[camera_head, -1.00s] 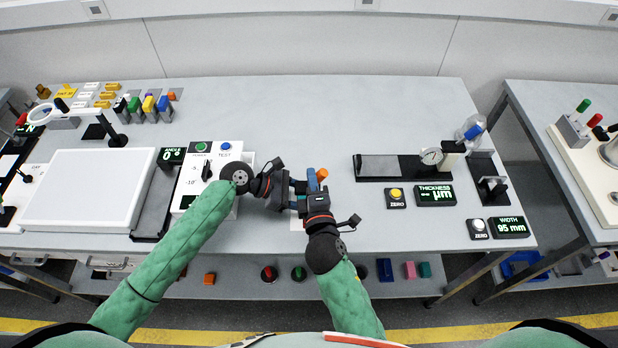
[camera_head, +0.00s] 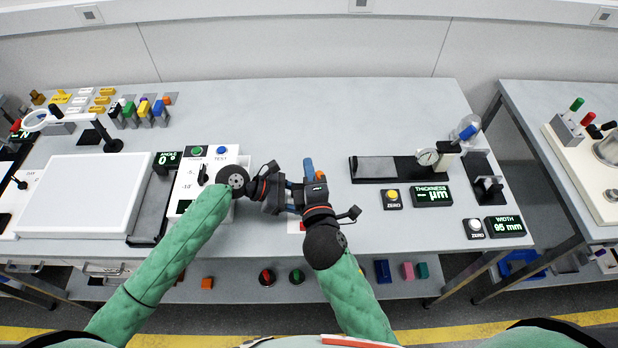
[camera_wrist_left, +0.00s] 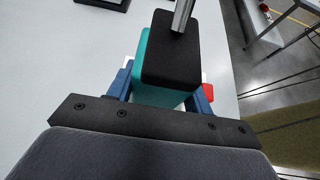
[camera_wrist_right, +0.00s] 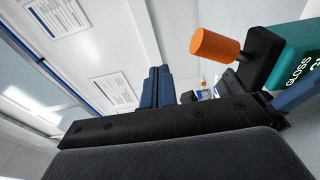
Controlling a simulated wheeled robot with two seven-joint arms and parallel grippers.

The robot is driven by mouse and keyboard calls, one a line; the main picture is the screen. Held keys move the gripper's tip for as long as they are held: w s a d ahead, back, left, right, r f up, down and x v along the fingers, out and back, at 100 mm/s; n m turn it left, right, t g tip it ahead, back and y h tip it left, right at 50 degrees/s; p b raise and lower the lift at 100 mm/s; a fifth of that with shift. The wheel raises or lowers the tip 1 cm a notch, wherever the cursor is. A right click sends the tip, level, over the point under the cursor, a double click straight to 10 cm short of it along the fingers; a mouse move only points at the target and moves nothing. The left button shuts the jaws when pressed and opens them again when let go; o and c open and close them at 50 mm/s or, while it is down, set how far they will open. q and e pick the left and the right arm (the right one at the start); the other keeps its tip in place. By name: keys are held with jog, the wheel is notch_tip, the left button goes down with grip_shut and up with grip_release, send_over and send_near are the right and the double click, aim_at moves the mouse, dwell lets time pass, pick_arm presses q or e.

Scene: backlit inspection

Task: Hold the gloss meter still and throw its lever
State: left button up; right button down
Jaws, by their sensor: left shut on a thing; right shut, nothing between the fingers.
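The gloss meter (camera_wrist_left: 152,52) is a teal block with a black top and a metal rod (camera_wrist_left: 183,12) rising from it. My left gripper (camera_head: 292,197), also in the left wrist view (camera_wrist_left: 160,88), is shut on its teal body. In the right wrist view the meter's lettered teal side (camera_wrist_right: 300,62) is at the right edge, with an orange knob (camera_wrist_right: 214,45) on a black part. The knob also shows in the head view (camera_head: 319,175). My right gripper (camera_head: 308,167), also in the right wrist view (camera_wrist_right: 157,86), is shut and empty beside the knob. The grippers hide most of the meter from above.
A control box with TEST and other buttons (camera_head: 190,175) stands left of my left gripper. A thickness gauge (camera_head: 375,170) and its display (camera_head: 432,196) stand to the right. A white panel (camera_head: 85,190) lies at the left. The table behind the grippers is clear.

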jog(key=shift+r, duration=2.6)
pick_arm(q)
jog(key=o, duration=0.8)
jog(key=shift+o, duration=0.2)
